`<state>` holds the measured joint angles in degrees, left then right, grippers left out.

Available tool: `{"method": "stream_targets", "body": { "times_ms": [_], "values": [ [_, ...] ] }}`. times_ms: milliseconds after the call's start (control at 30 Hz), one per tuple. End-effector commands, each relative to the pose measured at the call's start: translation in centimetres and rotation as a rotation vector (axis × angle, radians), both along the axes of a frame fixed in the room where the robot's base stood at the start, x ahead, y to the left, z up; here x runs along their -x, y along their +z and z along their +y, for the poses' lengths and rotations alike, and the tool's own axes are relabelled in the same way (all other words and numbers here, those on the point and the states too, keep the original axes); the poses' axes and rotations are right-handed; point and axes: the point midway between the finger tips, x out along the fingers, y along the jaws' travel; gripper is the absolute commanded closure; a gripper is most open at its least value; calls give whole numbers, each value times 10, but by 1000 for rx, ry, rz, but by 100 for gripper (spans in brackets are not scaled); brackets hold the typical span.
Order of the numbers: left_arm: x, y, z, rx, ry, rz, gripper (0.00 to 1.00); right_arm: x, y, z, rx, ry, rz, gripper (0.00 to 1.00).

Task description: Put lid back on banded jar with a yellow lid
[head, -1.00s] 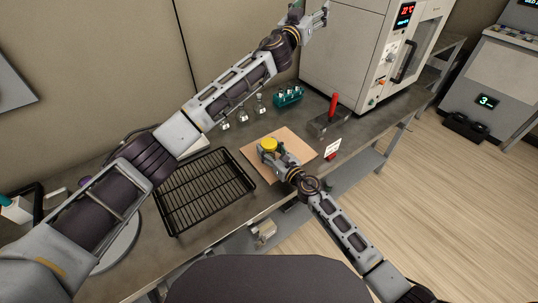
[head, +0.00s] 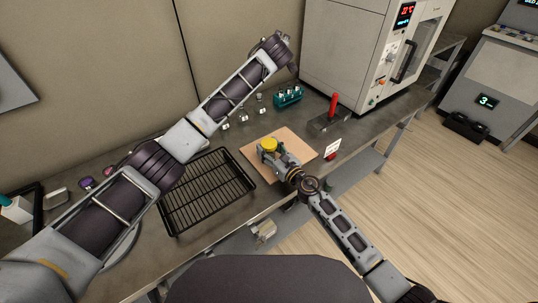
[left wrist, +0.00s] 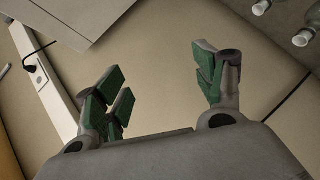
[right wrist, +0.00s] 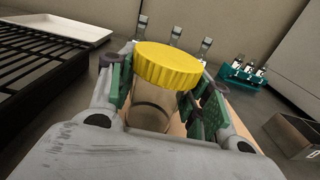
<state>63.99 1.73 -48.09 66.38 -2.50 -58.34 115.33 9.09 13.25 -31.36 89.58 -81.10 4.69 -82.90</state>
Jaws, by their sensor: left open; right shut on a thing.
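The jar (right wrist: 150,108) is clear glass with a darker band, and stands on a tan board (head: 291,144). The yellow lid (right wrist: 168,65) sits on top of the jar's mouth and looks about level; it also shows in the head view (head: 269,145). My right gripper (right wrist: 163,98) is shut on the jar's body below the lid, one finger on each side. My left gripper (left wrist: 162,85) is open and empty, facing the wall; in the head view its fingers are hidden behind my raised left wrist.
A black wire rack (head: 207,190) lies left of the board. Small glass bottles (head: 243,115) and a teal vial rack (head: 288,96) stand behind it. A red-handled metal block (head: 331,119) and a white sign (head: 332,148) stand right, before a large oven (head: 345,50).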

Motion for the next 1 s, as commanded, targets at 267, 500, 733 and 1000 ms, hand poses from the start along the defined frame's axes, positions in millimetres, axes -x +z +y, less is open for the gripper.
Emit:
{"method": "stream_targets", "body": {
  "times_ms": [267, 500, 733, 1000],
  "values": [
    [21, -48, 12, 211, 156, 238, 30, 0, 0, 0, 0, 0, 0, 100],
    [49, -85, 19, 363, 304, 442, 30, 0, 0, 0, 0, 0, 0, 100],
    [83, -116, 22, 479, 457, 635, 30, 0, 0, 0, 0, 0, 0, 100],
    [130, -142, 22, 570, 645, 854, 30, 0, 0, 0, 0, 0, 0, 100]
  ]
}}
